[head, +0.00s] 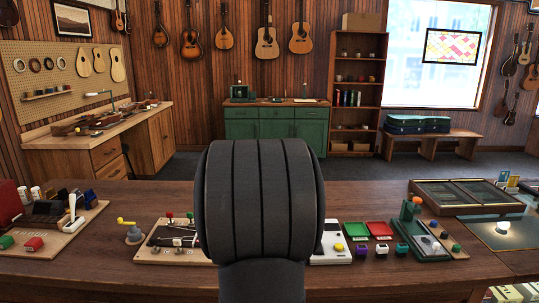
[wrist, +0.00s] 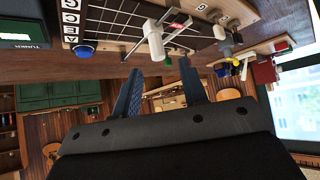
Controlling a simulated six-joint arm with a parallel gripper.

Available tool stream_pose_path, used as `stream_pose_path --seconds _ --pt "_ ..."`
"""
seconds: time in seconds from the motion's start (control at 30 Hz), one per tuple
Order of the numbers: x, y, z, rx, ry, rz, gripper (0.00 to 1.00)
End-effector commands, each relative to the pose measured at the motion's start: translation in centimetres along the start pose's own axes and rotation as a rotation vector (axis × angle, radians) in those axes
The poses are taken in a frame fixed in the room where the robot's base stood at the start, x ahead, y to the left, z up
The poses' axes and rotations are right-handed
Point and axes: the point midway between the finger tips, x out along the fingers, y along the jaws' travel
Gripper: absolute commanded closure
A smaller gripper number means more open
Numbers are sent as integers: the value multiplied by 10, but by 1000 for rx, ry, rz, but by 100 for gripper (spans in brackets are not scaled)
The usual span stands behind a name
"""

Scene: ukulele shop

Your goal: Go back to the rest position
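My gripper (wrist: 160,64) shows in the wrist view, with two blue fingers spread apart. No object is held between them. A small green knob (wrist: 168,62) appears in the gap, seemingly beyond the fingertips. The wrist view is upside down, with the counter along its top. In the head view my own dark arm link fills the middle and hides my gripper and part of the counter (head: 360,275).
The wrist view shows a fretboard (wrist: 122,22), a blue button (wrist: 84,50) and a white cylinder (wrist: 154,38). In the head view, a yellow-handled crank (head: 133,234), a green tray (head: 355,229), a red tray (head: 381,229) and a dark display case (head: 440,195) stand on the counter.

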Motion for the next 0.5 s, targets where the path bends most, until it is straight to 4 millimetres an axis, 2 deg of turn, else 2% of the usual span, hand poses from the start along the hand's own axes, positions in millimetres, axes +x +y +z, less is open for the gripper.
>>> stream_pose_path --seconds 0.5 --pt "-100 0 0 -2 1 4 61"
